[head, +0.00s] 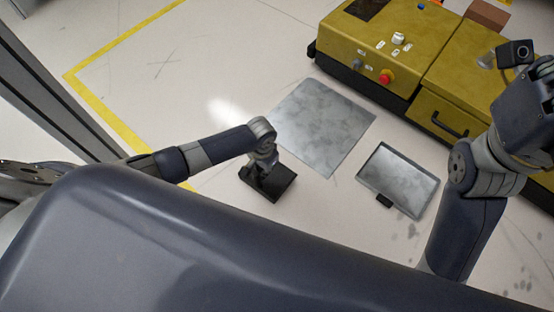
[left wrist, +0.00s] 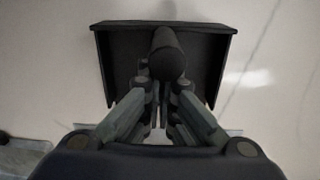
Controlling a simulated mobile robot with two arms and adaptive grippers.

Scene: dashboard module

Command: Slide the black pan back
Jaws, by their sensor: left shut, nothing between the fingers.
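The black pan (head: 280,184) is a small dark open-topped box on the floor, left of the middle in the head view. In the left wrist view the pan (left wrist: 118,62) lies straight ahead, with its flat far edge across the top and a thick dark cylinder standing in front of its middle. My left gripper (head: 263,166) is over the pan in the head view. In the left wrist view its fingers (left wrist: 163,100) are shut with nothing between them, close to the cylinder. I cannot tell whether they touch the pan. My right arm is at the right edge, with its fingers out of sight.
A square grey metal sheet (head: 325,122) lies on the floor just beyond the pan. A shallow grey tray (head: 402,178) with a black tab lies to its right. A yellow machine (head: 400,48) with a red button stands at the back right. Floor left of the sheet is clear.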

